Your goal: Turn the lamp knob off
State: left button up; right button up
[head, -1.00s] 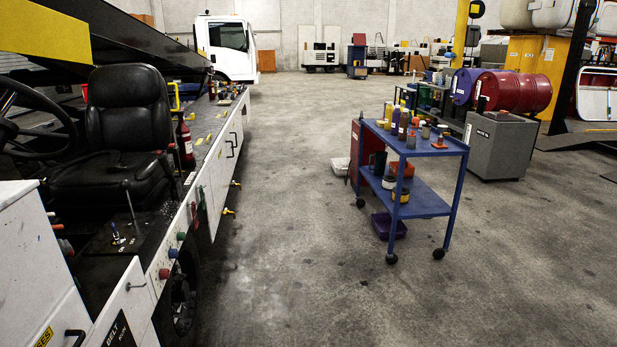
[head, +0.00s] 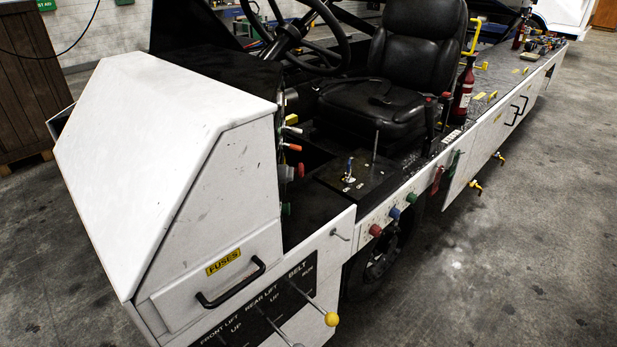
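No knob with a readable lamp label shows. On the loader's white side panel, below the seat, sit a red knob (head: 375,230), a blue knob (head: 394,213) and a green knob (head: 411,197) in a row. Small markings by them are too small to read. A red round control (head: 299,171) and several small coloured levers are on the side of the white front housing, facing the seat. Neither of my grippers is in view.
The white front housing (head: 150,150) and a yellow-knobbed lever (head: 331,319) are nearest. A black handle (head: 232,287) sits under the FUSES label. The seat (head: 405,60) and steering wheel (head: 315,40) are behind. Floor (head: 540,240) at the right is clear.

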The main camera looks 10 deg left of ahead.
aim_at(284, 172)
jog(key=i+l+u, duration=0.2)
jog(key=u, duration=0.2)
jog(key=i+l+u, duration=0.4)
jog(key=k+l, duration=0.1)
jog(key=l, duration=0.2)
jog(key=k+l, duration=0.1)
jog(key=l, duration=0.2)
jog(key=j, duration=0.35)
jog(key=i+j, duration=0.1)
jog(key=j, duration=0.25)
